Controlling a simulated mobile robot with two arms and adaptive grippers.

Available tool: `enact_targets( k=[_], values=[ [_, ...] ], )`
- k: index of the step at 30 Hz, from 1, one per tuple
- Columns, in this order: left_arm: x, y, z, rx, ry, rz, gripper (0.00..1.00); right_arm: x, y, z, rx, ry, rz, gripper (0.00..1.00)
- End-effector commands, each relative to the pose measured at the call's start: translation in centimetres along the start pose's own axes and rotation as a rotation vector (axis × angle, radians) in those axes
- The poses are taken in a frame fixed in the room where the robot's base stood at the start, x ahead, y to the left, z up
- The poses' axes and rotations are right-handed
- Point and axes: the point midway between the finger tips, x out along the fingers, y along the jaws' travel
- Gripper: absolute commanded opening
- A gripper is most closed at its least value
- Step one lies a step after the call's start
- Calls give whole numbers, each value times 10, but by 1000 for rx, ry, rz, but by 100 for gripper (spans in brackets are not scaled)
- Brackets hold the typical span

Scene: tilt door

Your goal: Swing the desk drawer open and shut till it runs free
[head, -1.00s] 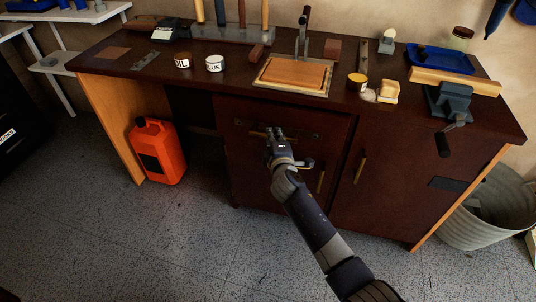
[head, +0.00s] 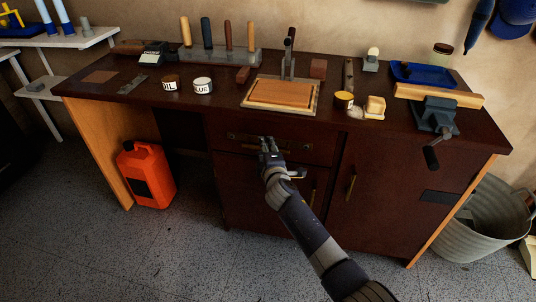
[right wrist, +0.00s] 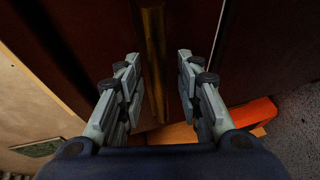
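The desk drawer (head: 312,146) is a dark red-brown front under the desk top, above a cupboard door. It looks shut or nearly shut; a small gap cannot be ruled out. A brass-coloured plate and handle sit on it. My right gripper (head: 270,146) is at this handle and hides part of it. In the right wrist view, the two fingers of my right gripper (right wrist: 158,85) stand apart, with the brass handle bar (right wrist: 153,45) running between them. No clear contact with the bar shows. My left gripper is not in view.
The desk top (head: 220,103) carries tins, a framed wooden board (head: 285,92), upright-handled tools and a vise (head: 436,112) at the right. An orange can (head: 147,175) stands on the floor at left, a metal tub (head: 480,225) at right. The floor before the desk is clear.

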Motion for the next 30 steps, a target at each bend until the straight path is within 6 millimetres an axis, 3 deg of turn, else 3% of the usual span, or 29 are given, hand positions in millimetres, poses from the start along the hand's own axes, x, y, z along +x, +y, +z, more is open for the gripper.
enact_targets(
  k=[8, 24, 30],
  values=[
    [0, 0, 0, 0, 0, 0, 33, -25, -1, 1, -1, 0, 0, 33],
    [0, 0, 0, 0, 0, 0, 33, -102, -1, 0, 0, 1, -1, 33],
    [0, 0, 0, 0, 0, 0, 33, -116, -1, 0, -1, 0, -1, 33]
  ],
)
